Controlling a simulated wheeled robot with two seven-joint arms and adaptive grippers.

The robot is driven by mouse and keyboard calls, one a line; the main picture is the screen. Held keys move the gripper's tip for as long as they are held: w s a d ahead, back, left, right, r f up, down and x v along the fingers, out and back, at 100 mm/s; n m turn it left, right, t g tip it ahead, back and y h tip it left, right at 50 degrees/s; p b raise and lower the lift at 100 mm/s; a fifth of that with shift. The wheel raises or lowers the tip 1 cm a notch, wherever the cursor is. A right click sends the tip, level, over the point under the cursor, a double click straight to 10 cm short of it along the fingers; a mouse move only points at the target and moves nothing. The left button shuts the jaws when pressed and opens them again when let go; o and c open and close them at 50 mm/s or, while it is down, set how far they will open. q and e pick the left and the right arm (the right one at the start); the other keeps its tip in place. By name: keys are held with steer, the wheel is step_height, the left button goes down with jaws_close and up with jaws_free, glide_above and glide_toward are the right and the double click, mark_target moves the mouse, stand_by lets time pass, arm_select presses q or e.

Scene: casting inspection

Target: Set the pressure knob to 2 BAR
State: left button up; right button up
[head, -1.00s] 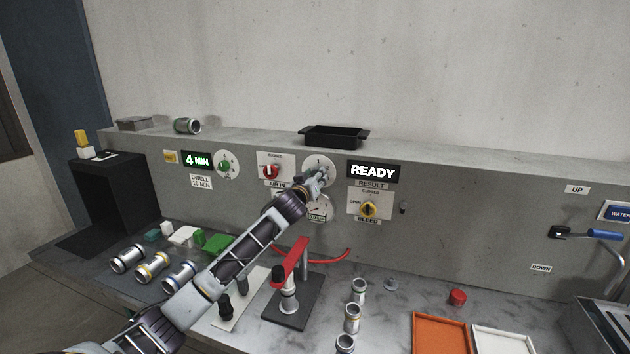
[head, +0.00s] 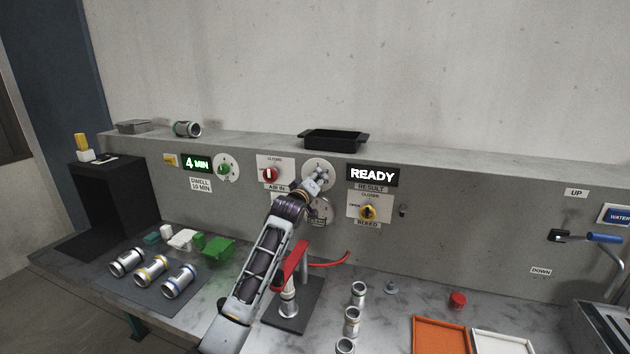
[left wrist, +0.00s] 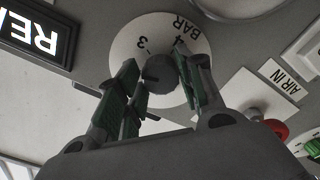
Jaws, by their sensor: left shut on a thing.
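The pressure dial plate (head: 312,168) is a round white disc on the grey panel, just left of the READY display. The round grey pressure knob (left wrist: 160,72) sits between my left gripper's green-padded fingers. My left gripper (left wrist: 158,85) is shut on it; it also shows at the dial in the head view (head: 321,176), hiding most of the knob. The knob's pointer and the 2 mark cannot be made out. My right gripper is out of view.
A gauge (head: 321,211) is below, partly hidden by my arm. A red-handled clamp (head: 291,265) stands under my forearm. A black tray (head: 333,139) sits on the ledge.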

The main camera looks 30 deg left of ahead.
arm_select(q)
steer(key=shift+n+p, duration=0.65)
steer(key=shift+n, duration=0.75)
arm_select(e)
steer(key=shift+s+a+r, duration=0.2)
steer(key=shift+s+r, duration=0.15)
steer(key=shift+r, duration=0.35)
arm_select(q)
steer(key=o, duration=1)
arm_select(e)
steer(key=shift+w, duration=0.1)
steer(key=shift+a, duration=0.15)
